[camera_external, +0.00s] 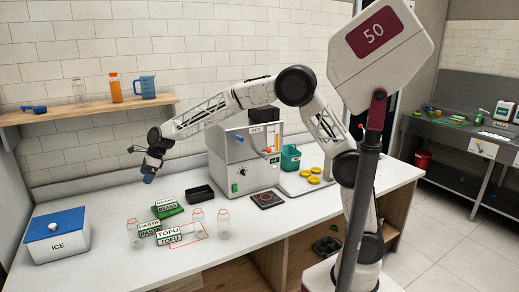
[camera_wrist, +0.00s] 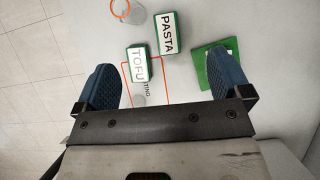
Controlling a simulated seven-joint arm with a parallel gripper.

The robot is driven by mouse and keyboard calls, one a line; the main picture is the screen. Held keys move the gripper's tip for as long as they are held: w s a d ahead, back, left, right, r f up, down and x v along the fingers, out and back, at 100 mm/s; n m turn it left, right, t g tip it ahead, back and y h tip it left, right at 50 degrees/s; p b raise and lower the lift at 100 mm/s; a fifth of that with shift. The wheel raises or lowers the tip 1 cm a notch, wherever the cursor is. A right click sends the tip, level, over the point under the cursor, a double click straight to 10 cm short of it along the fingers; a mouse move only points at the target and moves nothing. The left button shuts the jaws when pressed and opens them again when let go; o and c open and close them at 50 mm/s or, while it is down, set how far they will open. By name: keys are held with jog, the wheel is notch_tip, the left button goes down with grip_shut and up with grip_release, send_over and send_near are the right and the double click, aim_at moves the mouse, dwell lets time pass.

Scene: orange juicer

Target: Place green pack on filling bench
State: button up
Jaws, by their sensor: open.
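Several packs with green edges and white name labels stand on the white bench (camera_external: 95,203). A green pack (camera_external: 168,211) lies behind the one marked PASTA (camera_external: 149,228), and one marked TOFU (camera_external: 169,236) is at the front. In the wrist view PASTA (camera_wrist: 168,34) and TOFU (camera_wrist: 137,64) lie ahead between my fingers, apart from them. A flat green item (camera_wrist: 203,70) is partly hidden by my right finger. My gripper (camera_external: 147,172) is open and empty above the bench, behind the packs; it also shows in the wrist view (camera_wrist: 163,84). I cannot tell which area is the filling bench.
An orange outline (camera_external: 204,235) marks the bench near the TOFU pack. Clear bottles (camera_external: 223,224) stand close by. A black tray (camera_external: 200,194), a juicer machine (camera_external: 243,160) and a blue-lidded ice box (camera_external: 57,236) surround the packs. Bench room is free at left of centre.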

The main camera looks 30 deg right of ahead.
send_near(150, 224)
jog(key=x, duration=0.3)
jog(key=shift+s+a+f, duration=0.1)
jog(key=shift+s+a, duration=0.1)
jog(key=shift+a, duration=0.05)
jog(key=shift+x, duration=1.3)
jog(key=shift+x, duration=2.6)
jog(key=shift+d+f, duration=0.15)
jog(key=shift+d, duration=0.05)
jog(key=c, duration=1.2)
